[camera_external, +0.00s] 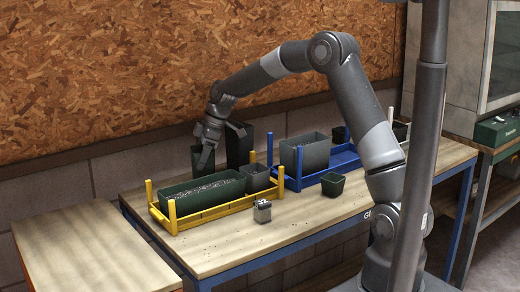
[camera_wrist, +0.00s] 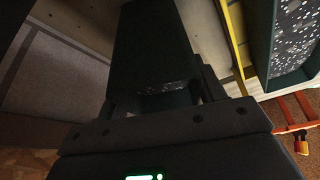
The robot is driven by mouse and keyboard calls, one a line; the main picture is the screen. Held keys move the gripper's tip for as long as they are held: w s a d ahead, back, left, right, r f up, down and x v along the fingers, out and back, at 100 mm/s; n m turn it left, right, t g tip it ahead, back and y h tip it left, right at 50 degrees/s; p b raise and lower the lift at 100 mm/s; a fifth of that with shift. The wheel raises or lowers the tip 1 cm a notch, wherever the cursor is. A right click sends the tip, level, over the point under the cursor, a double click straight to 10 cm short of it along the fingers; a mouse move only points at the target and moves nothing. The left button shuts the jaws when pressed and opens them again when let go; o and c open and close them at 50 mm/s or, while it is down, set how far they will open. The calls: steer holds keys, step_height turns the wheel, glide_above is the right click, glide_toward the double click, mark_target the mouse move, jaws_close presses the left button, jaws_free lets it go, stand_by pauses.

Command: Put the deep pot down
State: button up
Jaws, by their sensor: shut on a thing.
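My gripper (camera_external: 208,138) is shut on a tall dark deep pot (camera_external: 201,160) at the back left of the table, behind the yellow rack. In the wrist view the dark green pot (camera_wrist: 152,45) fills the space between my gripper's fingers (camera_wrist: 160,98), with some pale-speckled matter near its edge. The lower part of the pot is hidden in the external view by the long planter, so I cannot tell whether its base touches the table (camera_external: 220,258).
A long green planter (camera_external: 205,197) with speckled soil and a small pot (camera_external: 256,178) stand in the yellow rack (camera_external: 189,220). Another tall dark pot (camera_external: 240,145) stands just right. A blue rack (camera_external: 345,160) holds a grey pot (camera_external: 308,152). A small dark pot (camera_external: 332,184) and grey box (camera_external: 262,212) stand in front.

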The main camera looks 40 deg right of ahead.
steer(key=o, duration=1)
steer(key=shift+o, duration=0.2)
steer(key=v, duration=1.2)
steer(key=s+d+r+m+t+h, duration=0.1)
steer(key=s+d+r+m, duration=0.15)
steer(key=s+r, duration=0.45)
steer(key=s+d+f+m+t+h, duration=0.1)
steer(key=s+d+m, duration=0.1)
steer(key=s, duration=0.8)
steer(key=s+d+f+m+t+h, duration=0.1)
steer(key=s+d+m, duration=0.2)
steer(key=s, duration=0.8)
steer(key=s+d+f+m+t+h, duration=0.1)
steer(key=s+d+f+m, duration=0.1)
steer(key=s+m, duration=0.4)
steer(key=s+d, duration=0.1)
steer(key=s, duration=0.3)
steer(key=shift+s, duration=0.35)
